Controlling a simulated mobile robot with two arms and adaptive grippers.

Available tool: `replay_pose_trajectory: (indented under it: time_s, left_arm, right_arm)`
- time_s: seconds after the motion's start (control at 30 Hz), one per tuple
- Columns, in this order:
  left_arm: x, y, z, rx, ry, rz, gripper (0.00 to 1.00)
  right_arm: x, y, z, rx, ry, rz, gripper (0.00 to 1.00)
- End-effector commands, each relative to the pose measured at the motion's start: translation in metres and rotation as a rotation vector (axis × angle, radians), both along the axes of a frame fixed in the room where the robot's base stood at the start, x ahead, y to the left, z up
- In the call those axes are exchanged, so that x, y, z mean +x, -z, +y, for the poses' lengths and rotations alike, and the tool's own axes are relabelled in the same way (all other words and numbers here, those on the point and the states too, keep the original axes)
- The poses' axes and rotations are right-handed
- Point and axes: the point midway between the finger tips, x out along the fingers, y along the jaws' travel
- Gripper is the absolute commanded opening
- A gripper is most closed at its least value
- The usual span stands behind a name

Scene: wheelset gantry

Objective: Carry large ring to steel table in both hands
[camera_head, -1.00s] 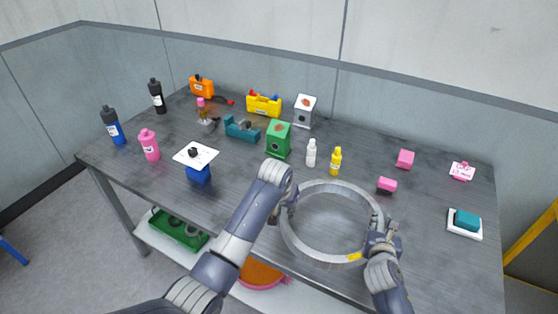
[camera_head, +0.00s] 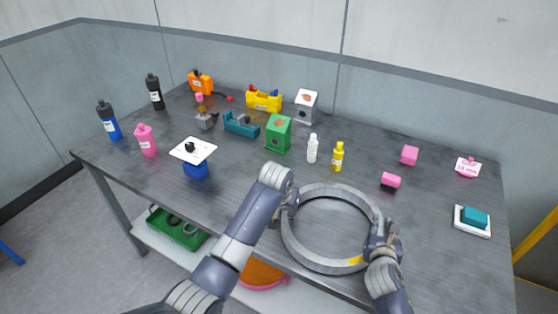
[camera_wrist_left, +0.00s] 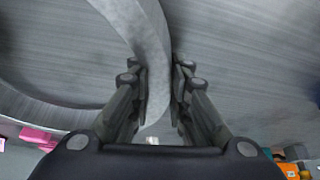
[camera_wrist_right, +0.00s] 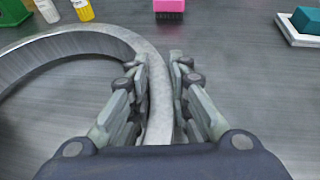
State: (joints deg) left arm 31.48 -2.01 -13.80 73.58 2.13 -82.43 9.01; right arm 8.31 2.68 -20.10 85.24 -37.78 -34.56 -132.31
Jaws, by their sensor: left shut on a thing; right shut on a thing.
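The large grey ring (camera_head: 318,264) is held roughly flat at the front of the dark steel table (camera_head: 440,255). A yellow mark shows on its near right rim. My left gripper (camera_head: 287,203) is shut on the ring's left side; its fingers (camera_wrist_left: 155,85) straddle the rim in the left wrist view. My right gripper (camera_head: 378,232) is shut on the ring's right side; its fingers (camera_wrist_right: 160,85) straddle the rim in the right wrist view. I cannot tell whether the ring touches the tabletop or hangs just above it.
Just behind the ring stand a white bottle (camera_head: 312,149), a yellow bottle (camera_head: 338,157) and a pink block (camera_head: 391,181). A teal block on a white tray (camera_head: 473,221) sits at right. A green box (camera_head: 278,134) and several fixtures stand further back. The right front tabletop is clear.

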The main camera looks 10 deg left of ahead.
Motion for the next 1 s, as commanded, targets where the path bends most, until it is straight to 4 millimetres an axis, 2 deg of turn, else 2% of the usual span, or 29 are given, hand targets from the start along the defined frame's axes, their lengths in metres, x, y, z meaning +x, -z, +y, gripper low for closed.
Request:
replay_pose_trajectory:
  time_s: [0.17, 0.2, 0.27, 0.67, 0.87, 1.0]
  left_arm:
    - [0.0, 0.013, 0.004, 0.007, -0.005, 0.002, 0.0]
    - [-0.001, 0.011, 0.004, 0.007, -0.005, 0.004, 0.23]
    - [-0.001, 0.01, 0.004, 0.007, -0.005, 0.004, 0.37]
    - [-0.001, 0.006, 0.001, 0.002, -0.001, 0.001, 0.37]
    - [-0.01, -0.018, 0.002, 0.001, 0.0, -0.003, 0.37]
    - [-0.021, -0.045, 0.003, 0.001, -0.002, -0.003, 0.37]
  right_arm:
    - [0.002, 0.009, -0.004, -0.002, 0.008, -0.005, 0.0]
    - [0.001, 0.008, -0.005, -0.001, 0.008, -0.002, 0.24]
    - [0.001, 0.008, -0.004, -0.002, 0.008, -0.001, 0.38]
    - [0.0, 0.009, -0.001, -0.001, 0.002, 0.0, 0.38]
    - [0.0, 0.009, -0.001, 0.0, 0.001, 0.0, 0.38]
    - [0.0, 0.009, 0.0, 0.0, 0.001, 0.0, 0.38]
